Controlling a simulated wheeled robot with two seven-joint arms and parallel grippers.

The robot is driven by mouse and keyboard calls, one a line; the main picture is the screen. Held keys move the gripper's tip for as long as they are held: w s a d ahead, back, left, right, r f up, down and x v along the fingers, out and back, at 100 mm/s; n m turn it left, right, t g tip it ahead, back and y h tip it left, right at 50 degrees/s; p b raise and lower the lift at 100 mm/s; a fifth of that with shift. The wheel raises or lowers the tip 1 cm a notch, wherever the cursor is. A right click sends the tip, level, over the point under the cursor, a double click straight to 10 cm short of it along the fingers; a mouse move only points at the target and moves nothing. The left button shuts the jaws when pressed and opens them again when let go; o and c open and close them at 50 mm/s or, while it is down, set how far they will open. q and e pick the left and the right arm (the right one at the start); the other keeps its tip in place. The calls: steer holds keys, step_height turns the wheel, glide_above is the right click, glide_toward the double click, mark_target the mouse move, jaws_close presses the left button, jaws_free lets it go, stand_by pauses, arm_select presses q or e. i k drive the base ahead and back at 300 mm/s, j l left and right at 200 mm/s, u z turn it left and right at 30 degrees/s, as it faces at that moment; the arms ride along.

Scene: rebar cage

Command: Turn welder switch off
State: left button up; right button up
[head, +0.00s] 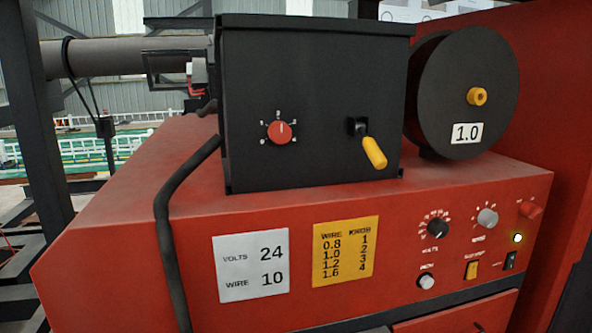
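The red welder (130,215) fills the lower part of the head view. The exact position of the black switch is too small to tell. Neither of my grippers is in view.
A black box (310,100) with a red knob (281,132) and yellow lever (374,152) stands on the welder beside a black spool (450,80). A black cable (165,230) hangs at left. Space before the right panel looks clear.

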mark_target(527, 210)
steer(key=z, duration=1.25)
